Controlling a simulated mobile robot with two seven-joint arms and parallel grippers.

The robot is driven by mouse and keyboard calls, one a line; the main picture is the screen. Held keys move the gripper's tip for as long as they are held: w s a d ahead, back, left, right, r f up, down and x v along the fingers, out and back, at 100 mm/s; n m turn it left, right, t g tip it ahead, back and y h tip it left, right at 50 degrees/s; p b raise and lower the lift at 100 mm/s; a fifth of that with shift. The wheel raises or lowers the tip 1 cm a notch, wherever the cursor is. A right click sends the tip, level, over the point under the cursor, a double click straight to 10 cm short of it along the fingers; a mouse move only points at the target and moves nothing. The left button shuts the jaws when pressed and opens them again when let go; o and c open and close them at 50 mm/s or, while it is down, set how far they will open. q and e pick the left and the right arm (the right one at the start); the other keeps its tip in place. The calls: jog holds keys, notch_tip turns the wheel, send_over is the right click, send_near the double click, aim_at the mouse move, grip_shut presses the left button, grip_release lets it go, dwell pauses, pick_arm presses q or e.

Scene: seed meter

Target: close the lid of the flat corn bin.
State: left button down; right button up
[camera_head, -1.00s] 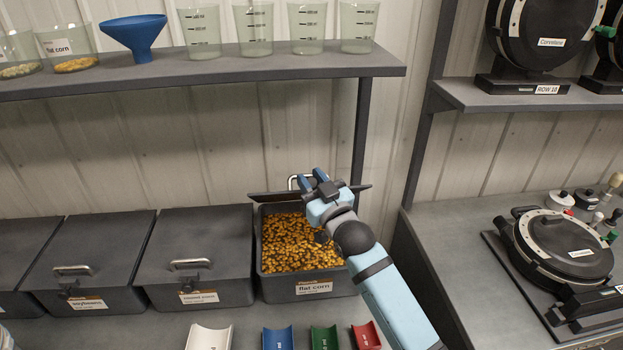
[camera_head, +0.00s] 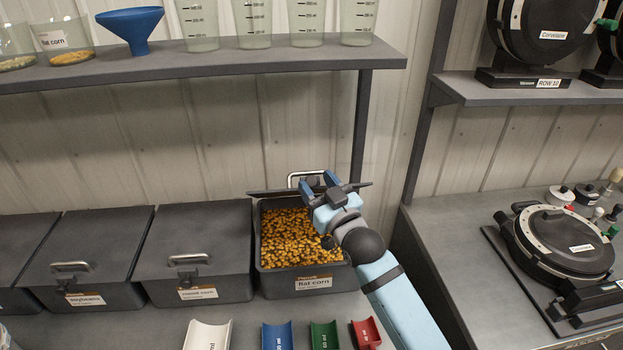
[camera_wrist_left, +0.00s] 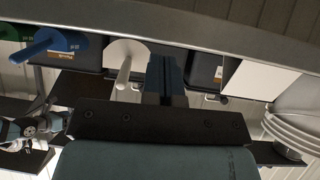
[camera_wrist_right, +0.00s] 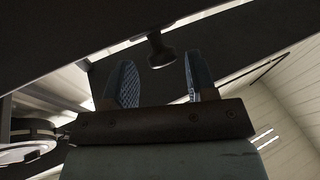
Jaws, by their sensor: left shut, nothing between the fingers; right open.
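The flat corn bin (camera_head: 300,284) is a dark box full of yellow corn kernels, with its front label showing. Its lid (camera_head: 266,193) is up at the back edge, seen nearly edge-on, with a metal handle (camera_head: 305,176) above it. My right gripper (camera_head: 318,181) is open over the bin's back right, beside the lid and handle; I cannot tell whether it touches them. In the right wrist view its open fingers (camera_wrist_right: 160,82) are in front of a dark panel with a short dark knob. My left gripper (camera_wrist_left: 165,78) is shut and empty, seen only in the left wrist view.
Closed bins (camera_head: 200,240) stand to the left. Coloured scoops (camera_head: 277,336) lie in front of the bins. A shelf (camera_head: 200,69) with cups and a blue funnel (camera_head: 133,25) hangs above. A round seed meter (camera_head: 560,240) sits on the right bench.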

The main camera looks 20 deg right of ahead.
jog(key=b+v, duration=0.2)
jog(key=v, duration=0.9)
jog(key=shift+c, duration=0.5)
